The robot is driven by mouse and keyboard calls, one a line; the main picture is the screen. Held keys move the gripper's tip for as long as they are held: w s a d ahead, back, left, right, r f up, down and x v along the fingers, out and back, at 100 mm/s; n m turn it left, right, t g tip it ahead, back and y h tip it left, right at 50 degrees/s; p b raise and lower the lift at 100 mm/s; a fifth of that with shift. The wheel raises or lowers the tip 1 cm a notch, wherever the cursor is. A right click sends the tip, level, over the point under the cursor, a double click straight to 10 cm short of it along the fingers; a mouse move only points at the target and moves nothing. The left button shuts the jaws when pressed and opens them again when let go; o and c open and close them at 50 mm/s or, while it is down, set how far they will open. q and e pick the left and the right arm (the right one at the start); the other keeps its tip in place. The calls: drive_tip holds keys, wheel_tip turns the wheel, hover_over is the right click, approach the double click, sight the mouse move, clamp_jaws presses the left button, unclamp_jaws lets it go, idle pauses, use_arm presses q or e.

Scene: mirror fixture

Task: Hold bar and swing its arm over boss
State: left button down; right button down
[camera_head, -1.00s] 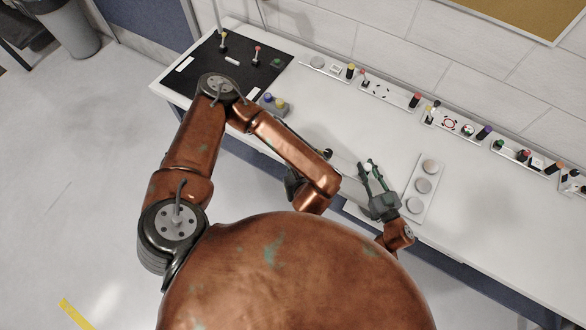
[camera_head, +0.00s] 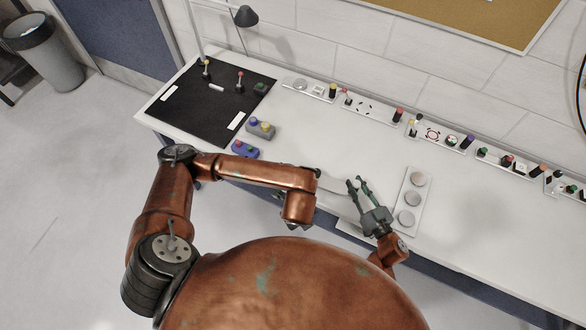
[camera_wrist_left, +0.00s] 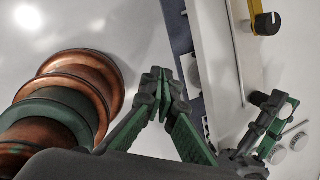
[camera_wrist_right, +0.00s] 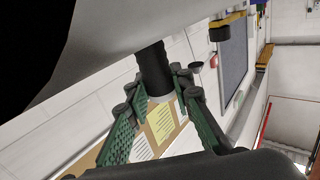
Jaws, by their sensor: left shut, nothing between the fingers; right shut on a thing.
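My right gripper (camera_head: 357,187) is low over the front of the table, left of a pale plate with round discs (camera_head: 412,200). The right wrist view shows its fingers closed around a dark cylindrical piece (camera_wrist_right: 152,70) with a pale end. I cannot tell whether this belongs to the bar. A thin pale strip (camera_head: 340,200) runs near the gripper's left side. My left gripper (camera_wrist_left: 160,85) is shut and empty, its fingertips together; in the head view its arm hides it. The right gripper also shows in the left wrist view (camera_wrist_left: 272,118). I cannot single out the boss.
A black mat (camera_head: 215,100) lies at the table's left. Strips with coloured knobs (camera_head: 440,135) line the wall side. The middle of the white tabletop (camera_head: 330,145) is clear.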

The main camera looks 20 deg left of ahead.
use_arm(q)
drive_tip(key=w+a+r+n+t+h, duration=0.2)
drive_tip(key=w+a+r+n+h, duration=0.1)
drive_tip(key=a+n, duration=0.25)
drive_tip(key=w+a+r+n+t+h, duration=0.1)
drive_tip(key=w+a+r+n+h, duration=0.2)
drive_tip(key=a, duration=0.4)
drive_tip(key=shift+n+y, duration=0.25)
drive_tip(key=shift+y, duration=0.15)
drive_tip(key=x, duration=0.4)
drive_tip(key=w+x, duration=0.1)
drive_tip(key=x, duration=0.6)
drive_tip(key=shift+w+a, duration=0.15)
drive_tip(key=shift+w, duration=0.3)
drive_tip(key=shift+w+a, duration=0.1)
drive_tip(key=shift+w, duration=0.55)
drive_tip(key=shift+w, duration=0.1)
